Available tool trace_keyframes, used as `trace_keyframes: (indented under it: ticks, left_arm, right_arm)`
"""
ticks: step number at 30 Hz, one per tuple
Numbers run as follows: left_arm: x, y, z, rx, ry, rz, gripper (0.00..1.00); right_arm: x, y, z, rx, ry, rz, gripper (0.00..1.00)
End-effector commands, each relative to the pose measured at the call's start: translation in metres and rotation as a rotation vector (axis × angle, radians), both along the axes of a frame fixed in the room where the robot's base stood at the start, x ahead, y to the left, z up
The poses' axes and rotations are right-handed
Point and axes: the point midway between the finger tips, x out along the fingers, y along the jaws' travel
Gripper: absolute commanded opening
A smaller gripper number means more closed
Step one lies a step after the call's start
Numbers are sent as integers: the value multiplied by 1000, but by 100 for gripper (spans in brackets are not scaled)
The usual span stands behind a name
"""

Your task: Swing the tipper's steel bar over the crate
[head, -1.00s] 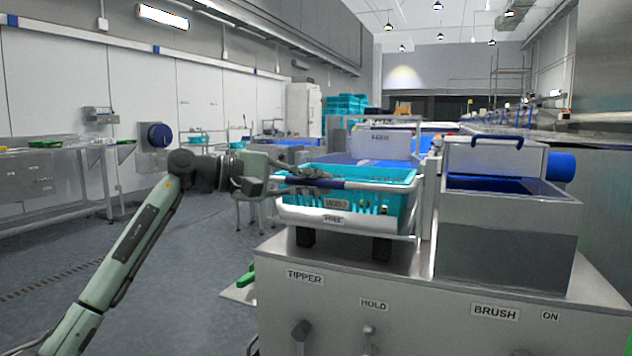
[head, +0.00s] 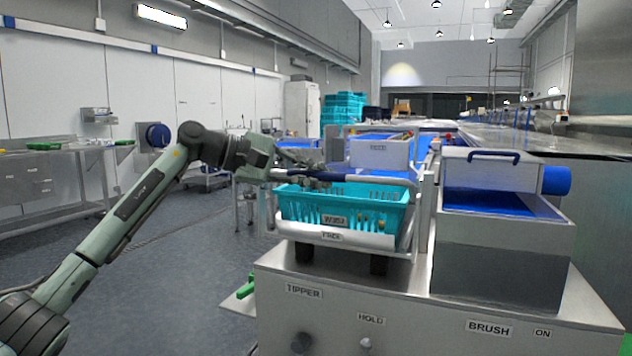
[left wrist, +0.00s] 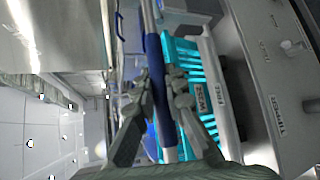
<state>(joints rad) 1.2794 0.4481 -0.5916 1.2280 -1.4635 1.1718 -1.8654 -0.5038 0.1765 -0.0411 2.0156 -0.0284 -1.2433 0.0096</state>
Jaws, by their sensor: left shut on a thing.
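The tipper's steel bar (head: 388,180) runs across above the near part of the teal crate (head: 300,207), with a blue grip sleeve (left wrist: 154,55). My left gripper (head: 318,181) is shut on the bar at the sleeve, from the left. In the left wrist view the fingers (left wrist: 163,95) lie on either side of the sleeve. The crate sits in the tipper's cradle (head: 335,238), behind a front rail with a small label. The crate also shows in the left wrist view (left wrist: 186,62); its contents are mostly hidden. My right gripper is not in view.
The steel machine front (head: 400,308) carries the TIPPER, HOLD and BRUSH labels and knobs. A steel brush tank (head: 500,258) with a blue interior stands close on the right. Open floor (head: 185,270) lies to the left.

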Motion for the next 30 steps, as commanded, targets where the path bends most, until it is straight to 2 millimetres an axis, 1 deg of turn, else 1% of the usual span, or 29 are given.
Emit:
trace_keyframes:
  ticks: [1, 5, 11, 21, 22, 27, 30]
  left_arm:
    - [1, 0, 5, -4, -5, 2, 0]
    - [3, 0, 8, -4, -5, 2, 0]
    - [5, -1, 9, -3, -4, 2, 0]
    - [5, -1, 9, -3, -4, 2, 0]
    - [5, -1, 9, -3, -4, 2, 12]
    - [5, -1, 8, -2, -2, 2, 32]
    - [5, -1, 8, -2, -2, 2, 32]
  right_arm:
    - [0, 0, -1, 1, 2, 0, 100]
    - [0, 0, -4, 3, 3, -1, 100]
    - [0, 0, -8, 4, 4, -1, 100]
    - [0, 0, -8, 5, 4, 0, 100]
    - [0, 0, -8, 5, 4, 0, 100]
    - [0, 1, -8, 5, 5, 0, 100]
    - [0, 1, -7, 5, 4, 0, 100]
